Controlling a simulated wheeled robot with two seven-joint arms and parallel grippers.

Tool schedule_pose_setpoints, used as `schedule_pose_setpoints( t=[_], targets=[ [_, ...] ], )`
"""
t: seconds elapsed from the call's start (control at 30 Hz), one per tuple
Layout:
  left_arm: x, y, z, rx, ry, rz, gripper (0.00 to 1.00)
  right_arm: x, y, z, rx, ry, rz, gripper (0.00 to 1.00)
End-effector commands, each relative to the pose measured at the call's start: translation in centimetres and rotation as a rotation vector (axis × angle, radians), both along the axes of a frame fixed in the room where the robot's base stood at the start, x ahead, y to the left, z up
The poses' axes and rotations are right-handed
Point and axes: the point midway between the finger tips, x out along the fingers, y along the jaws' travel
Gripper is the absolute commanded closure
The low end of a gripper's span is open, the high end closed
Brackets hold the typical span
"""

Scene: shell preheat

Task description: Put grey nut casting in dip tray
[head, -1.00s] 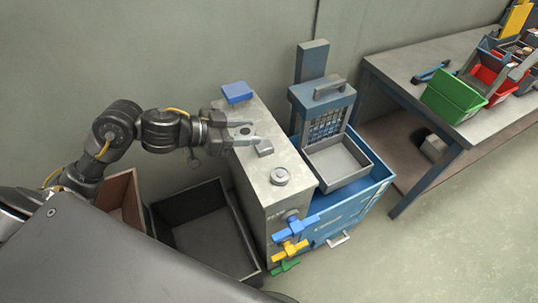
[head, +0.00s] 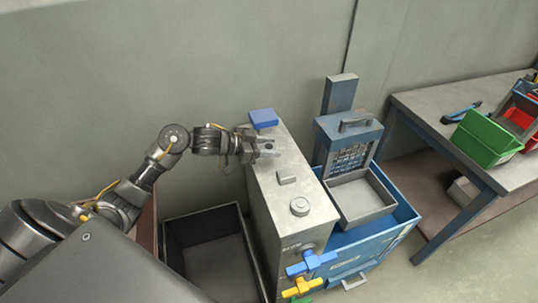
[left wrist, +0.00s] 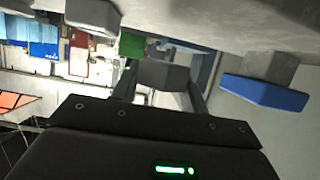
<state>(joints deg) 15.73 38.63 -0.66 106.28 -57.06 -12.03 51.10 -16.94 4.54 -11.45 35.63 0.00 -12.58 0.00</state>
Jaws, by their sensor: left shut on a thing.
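My left gripper (head: 268,147) is over the top of the grey cabinet, between a blue block and a small grey block. In the left wrist view its two fingers (left wrist: 165,78) are shut on a grey, faceted piece, the grey nut casting (left wrist: 165,74). In the head view the casting is small and hard to tell from the fingers. A shallow grey tray (head: 362,200), which looks like the dip tray, sits to the right on a blue tub and appears empty. My right gripper is not in view.
On the cabinet (head: 262,188) are a blue block (head: 263,118), a grey block (head: 287,176) and a round grey piece (head: 300,206). A mesh-fronted unit (head: 347,140) stands behind the tray. A dark open bin (head: 208,250) is left of the cabinet; a workbench (head: 440,115) is at right.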

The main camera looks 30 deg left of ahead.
Motion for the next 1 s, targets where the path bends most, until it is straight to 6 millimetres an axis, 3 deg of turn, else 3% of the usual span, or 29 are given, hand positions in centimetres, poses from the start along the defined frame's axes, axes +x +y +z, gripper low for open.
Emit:
schedule_pose_setpoints(
  t=[0.27, 0.53, 0.93, 0.97, 1.0],
  targets=[
    [0.7, 0.4, -0.8, -0.001, 0.000, 0.001, 0.81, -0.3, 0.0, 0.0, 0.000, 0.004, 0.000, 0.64],
    [0.8, 0.4, -3.9, -0.003, 0.000, 0.001, 0.81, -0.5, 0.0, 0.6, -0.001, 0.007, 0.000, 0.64],
    [0.8, 0.5, -4.5, 0.000, -0.002, 0.001, 0.81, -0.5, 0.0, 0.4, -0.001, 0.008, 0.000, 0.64],
    [0.8, 0.5, -4.5, 0.001, -0.001, 0.001, 0.54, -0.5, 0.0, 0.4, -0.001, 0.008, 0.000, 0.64],
    [0.8, 0.5, -4.4, 0.001, -0.001, 0.001, 0.48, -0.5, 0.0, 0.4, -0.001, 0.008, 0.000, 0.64]
  ],
)
